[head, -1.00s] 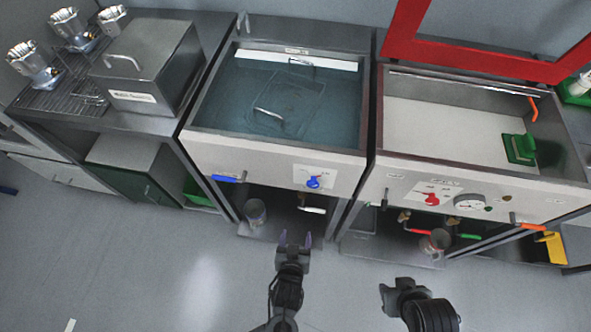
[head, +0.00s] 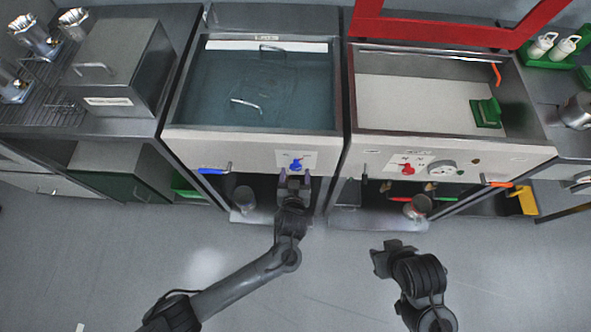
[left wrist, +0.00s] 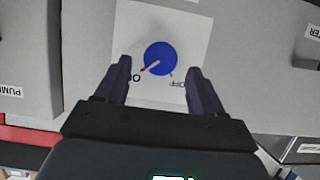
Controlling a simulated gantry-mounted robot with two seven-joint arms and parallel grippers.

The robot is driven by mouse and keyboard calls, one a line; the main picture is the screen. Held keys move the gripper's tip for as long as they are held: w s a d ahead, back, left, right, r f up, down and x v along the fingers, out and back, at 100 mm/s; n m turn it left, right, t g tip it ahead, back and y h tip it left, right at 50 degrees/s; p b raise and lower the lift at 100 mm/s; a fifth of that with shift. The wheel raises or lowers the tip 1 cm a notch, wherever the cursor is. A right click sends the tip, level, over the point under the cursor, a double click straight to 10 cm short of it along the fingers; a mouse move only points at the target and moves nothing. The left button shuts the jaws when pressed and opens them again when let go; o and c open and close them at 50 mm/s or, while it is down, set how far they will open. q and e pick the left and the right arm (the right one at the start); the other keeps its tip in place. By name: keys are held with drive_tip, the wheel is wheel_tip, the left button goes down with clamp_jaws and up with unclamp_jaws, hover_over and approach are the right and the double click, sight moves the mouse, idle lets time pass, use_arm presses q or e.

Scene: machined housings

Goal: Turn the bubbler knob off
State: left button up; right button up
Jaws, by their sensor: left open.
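A round blue knob (head: 296,164) sits on a white label plate on the front panel of the water-filled tank. In the left wrist view the knob (left wrist: 160,58) has a red and white pointer aimed at the lower-left marking, which one finger partly hides. An "OFF" marking (left wrist: 178,84) shows below the knob. My left gripper (head: 294,178) is open and empty just in front of the knob; its fingertips (left wrist: 160,72) appear on either side of the knob's lower part, without visible contact. My right gripper (head: 380,262) is low at the right, its jaws unclear.
A blue lever handle (head: 212,170) is left of the knob. The right tank's panel has a red knob (head: 407,169), a gauge (head: 441,168) and an orange handle (head: 497,184). A glass jar (head: 244,197) stands below. The floor in front is clear.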

sight(296, 165)
use_arm(q)
drive_tip(key=shift+x, duration=1.35)
drive_tip(key=c, duration=1)
